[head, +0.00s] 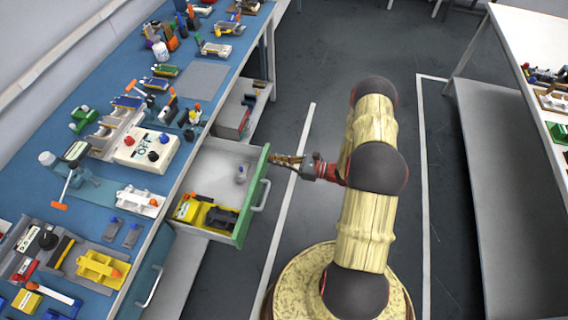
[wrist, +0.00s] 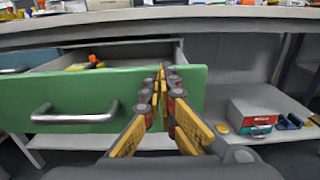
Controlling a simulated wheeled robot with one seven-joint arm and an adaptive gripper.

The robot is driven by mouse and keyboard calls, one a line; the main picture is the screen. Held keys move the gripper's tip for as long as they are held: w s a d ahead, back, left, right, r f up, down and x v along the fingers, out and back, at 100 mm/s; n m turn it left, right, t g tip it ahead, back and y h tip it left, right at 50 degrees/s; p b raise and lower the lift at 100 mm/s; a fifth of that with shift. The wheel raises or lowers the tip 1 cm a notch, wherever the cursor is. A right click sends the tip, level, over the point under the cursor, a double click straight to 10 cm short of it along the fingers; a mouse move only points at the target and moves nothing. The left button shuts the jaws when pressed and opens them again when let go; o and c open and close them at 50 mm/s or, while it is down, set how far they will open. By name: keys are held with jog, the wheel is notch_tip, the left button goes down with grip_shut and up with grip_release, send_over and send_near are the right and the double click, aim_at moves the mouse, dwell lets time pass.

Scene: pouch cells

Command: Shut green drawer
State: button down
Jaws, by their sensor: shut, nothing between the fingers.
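The green drawer (head: 252,195) stands pulled out from under the blue workbench, with a yellow item (head: 190,208) and dark parts inside. In the wrist view its green front (wrist: 100,88) fills the left half, with a silver handle (wrist: 75,115) at left. My gripper (head: 275,160) is shut and empty, at the upper end of the drawer front in the head view. In the wrist view my gripper (wrist: 166,72) has its fingertips together before the right part of the front. I cannot tell whether the tips touch it.
The blue workbench (head: 185,80) holds many tools and parts. A shelf beside the drawer carries a grey and red box (wrist: 252,115). A second handle (head: 150,286) shows nearer.

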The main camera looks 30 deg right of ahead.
jog(key=shift+w+a, duration=0.15)
jog(key=shift+a, duration=0.05)
dwell(0.3)
jog(key=b+x, duration=0.2)
jog(key=x, duration=2.2)
jog(key=shift+w+a+f, duration=0.15)
jog(key=shift+w+a, duration=0.05)
jog(key=shift+a, duration=0.1)
jog(key=shift+w+a, duration=0.4)
jog(key=shift+w, duration=0.1)
jog(key=shift+s+d, duration=0.1)
jog(key=shift+d, duration=0.15)
jog(key=p+v, duration=0.2)
jog(key=v, duration=1)
jog(key=shift+s+d, duration=0.15)
jog(key=shift+s, duration=0.1)
jog(key=shift+s+d, duration=0.35)
jog(key=shift+s, duration=0.1)
